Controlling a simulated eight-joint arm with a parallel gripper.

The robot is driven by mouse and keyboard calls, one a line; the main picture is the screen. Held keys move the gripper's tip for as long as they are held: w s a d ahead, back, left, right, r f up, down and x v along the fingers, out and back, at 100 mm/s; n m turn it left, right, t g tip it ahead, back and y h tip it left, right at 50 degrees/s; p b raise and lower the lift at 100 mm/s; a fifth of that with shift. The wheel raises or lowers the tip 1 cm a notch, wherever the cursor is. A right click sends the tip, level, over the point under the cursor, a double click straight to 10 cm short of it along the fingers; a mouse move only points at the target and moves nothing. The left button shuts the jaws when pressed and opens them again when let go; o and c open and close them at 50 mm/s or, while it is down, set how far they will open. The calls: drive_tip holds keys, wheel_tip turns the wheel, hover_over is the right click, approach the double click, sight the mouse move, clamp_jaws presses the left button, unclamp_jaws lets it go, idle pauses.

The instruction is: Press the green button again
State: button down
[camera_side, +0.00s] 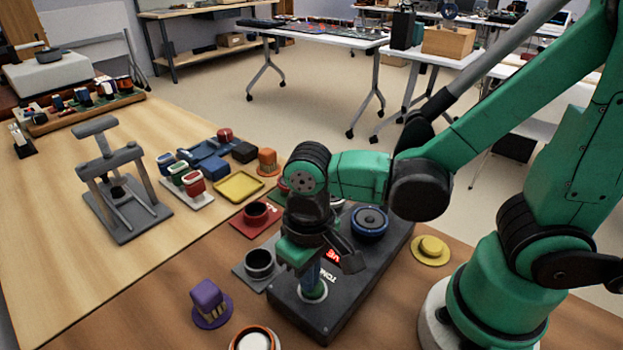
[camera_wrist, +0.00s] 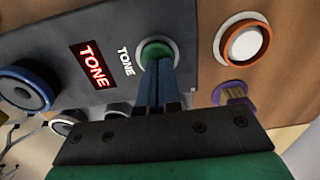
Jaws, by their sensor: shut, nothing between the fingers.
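A dark box (camera_side: 350,285) lies on the table and carries a green button (camera_side: 314,293) in a pale ring near its front end. In the wrist view the green button (camera_wrist: 157,48) shows just beyond my fingertips. My gripper (camera_side: 311,283) points down with its blue fingers closed together and empty. The fingertips (camera_wrist: 157,64) are at the button and hide part of it; I cannot tell whether the button is pushed in. A red sign reading TONE (camera_wrist: 92,65) is lit on the box, next to a white TONE label (camera_wrist: 126,61).
A blue-ringed round speaker (camera_side: 369,222) sits at the box's far end. Around the box stand a grey cup-like piece (camera_side: 260,264), a purple block (camera_side: 207,300), an orange-ringed white button (camera_side: 254,340) and a yellow button (camera_side: 430,249). A grey press stand (camera_side: 122,190) is further left.

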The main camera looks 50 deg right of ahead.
drive_tip(key=shift+r, duration=3.45)
drive_tip(key=w+d+r+t, duration=0.2)
drive_tip(key=w+d+t, duration=0.3)
drive_tip(key=d+t, duration=0.2)
drive_tip(key=d, duration=0.2)
drive_tip(key=shift+w+d, duration=0.15)
drive_tip(key=shift+d, duration=0.25)
